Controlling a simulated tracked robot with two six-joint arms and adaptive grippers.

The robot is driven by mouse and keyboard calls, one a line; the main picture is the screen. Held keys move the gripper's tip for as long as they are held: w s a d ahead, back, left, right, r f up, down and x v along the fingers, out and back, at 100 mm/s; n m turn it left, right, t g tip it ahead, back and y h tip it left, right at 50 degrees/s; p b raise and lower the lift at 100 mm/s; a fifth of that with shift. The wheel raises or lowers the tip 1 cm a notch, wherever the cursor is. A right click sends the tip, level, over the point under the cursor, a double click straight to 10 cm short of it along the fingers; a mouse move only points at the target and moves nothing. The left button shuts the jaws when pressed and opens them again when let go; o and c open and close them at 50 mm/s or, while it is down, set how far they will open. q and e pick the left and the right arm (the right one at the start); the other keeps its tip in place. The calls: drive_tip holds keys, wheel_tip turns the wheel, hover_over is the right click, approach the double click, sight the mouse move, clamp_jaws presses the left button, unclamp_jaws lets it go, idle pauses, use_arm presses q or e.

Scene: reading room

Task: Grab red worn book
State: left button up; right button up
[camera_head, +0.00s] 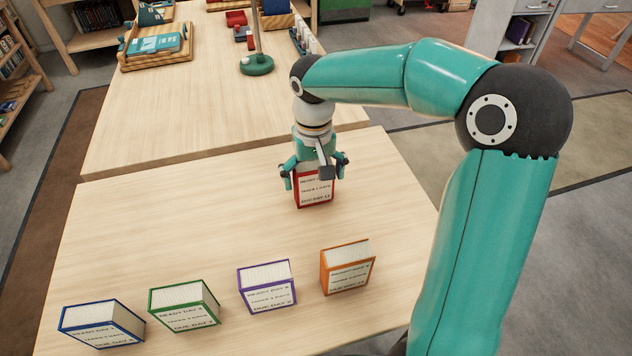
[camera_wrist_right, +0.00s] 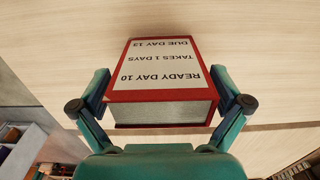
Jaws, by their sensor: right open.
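The red book (camera_head: 314,192) stands upright on the near table, with a white label on its front. My right gripper (camera_head: 314,182) is above it, pointing down, with one finger on each side of the book. In the right wrist view the red book (camera_wrist_right: 162,84) lies between the spread fingers of the right gripper (camera_wrist_right: 162,100). Small gaps show between the fingers and the book's sides. The label reads ready day 10, takes 1 days, due day 13. The gripper hides part of the book's top in the head view. My left gripper is not in view.
A blue book (camera_head: 101,324), a green book (camera_head: 184,306), a purple book (camera_head: 267,286) and an orange book (camera_head: 347,267) stand in a row nearer me. A wooden tray (camera_head: 155,60) and a green-based stand (camera_head: 257,66) are on the far table. The near table's middle left is clear.

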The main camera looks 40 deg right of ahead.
drive_tip(key=shift+c, duration=0.3)
drive_tip(key=c, duration=1.1)
